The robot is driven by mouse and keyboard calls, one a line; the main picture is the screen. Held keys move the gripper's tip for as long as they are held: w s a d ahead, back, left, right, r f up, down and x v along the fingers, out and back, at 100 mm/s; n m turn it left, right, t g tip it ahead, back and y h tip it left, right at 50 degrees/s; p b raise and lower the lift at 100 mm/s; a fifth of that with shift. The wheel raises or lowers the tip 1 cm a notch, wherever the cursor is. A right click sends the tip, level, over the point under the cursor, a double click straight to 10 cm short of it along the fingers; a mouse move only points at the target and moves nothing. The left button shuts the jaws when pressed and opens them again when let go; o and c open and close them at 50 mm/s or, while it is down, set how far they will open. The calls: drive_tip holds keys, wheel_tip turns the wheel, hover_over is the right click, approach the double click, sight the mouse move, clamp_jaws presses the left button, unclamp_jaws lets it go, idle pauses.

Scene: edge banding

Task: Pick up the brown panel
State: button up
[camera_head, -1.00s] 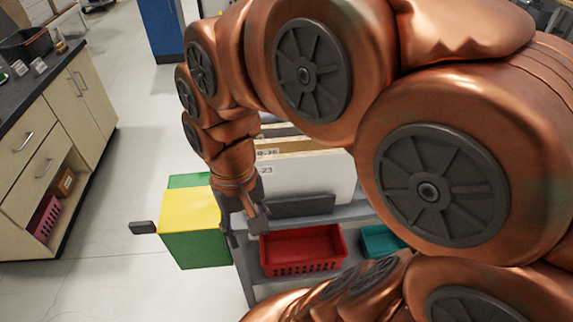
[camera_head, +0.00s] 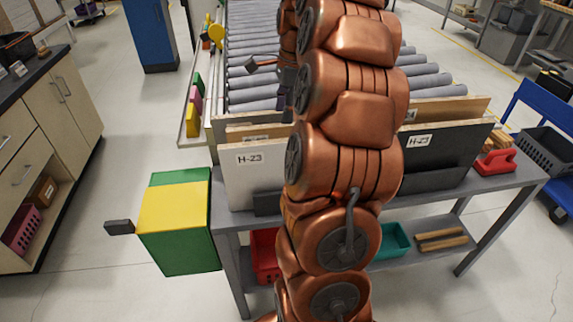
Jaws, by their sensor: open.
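Tan-brown panels stand upright in the rack on the grey bench. One brown panel (camera_head: 250,129) shows its top part behind a white panel (camera_head: 255,182) labelled H-23 at the left. Another brown panel (camera_head: 462,106) shows behind a dark panel (camera_head: 440,160) labelled H-23 at the right. My arm hides the middle of the rack, so I cannot tell whether these are one panel or two. My gripper (camera_head: 287,88) is open, dark and mostly hidden behind my arm. It appears beyond the panels, near the roller conveyor, apart from them.
The roller conveyor (camera_head: 250,82) lies behind the bench (camera_head: 505,180). A yellow and green box (camera_head: 180,235) stands at the bench's left. A red tool (camera_head: 497,162) is at the bench's right end. Red (camera_head: 264,255) and teal (camera_head: 393,240) bins sit on the lower shelf.

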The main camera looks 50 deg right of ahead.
sight(287, 132)
drive_tip(key=shift+s+d+f+m, duration=0.1)
drive_tip(key=shift+d+f+m, duration=0.15)
drive_tip(key=shift+d, duration=0.3)
drive_tip(key=shift+d+f+m, duration=0.15)
drive_tip(key=shift+d+m, duration=0.2)
drive_tip(key=shift+d, duration=0.2)
drive_tip(key=shift+f, duration=0.1)
drive_tip(key=shift+w+a+f+p, duration=0.15)
drive_tip(key=shift+f+p, duration=0.25)
drive_tip(key=shift+f, duration=0.8)
drive_tip(key=shift+w+a+f+p, duration=0.15)
drive_tip(key=shift+f+p, duration=0.25)
drive_tip(key=shift+f, duration=0.85)
drive_tip(key=shift+w+a+f+p, duration=0.15)
drive_tip(key=shift+f+p, duration=0.25)
drive_tip(key=shift+f, duration=0.8)
drive_tip(key=shift+s, duration=0.15)
clamp_jaws()
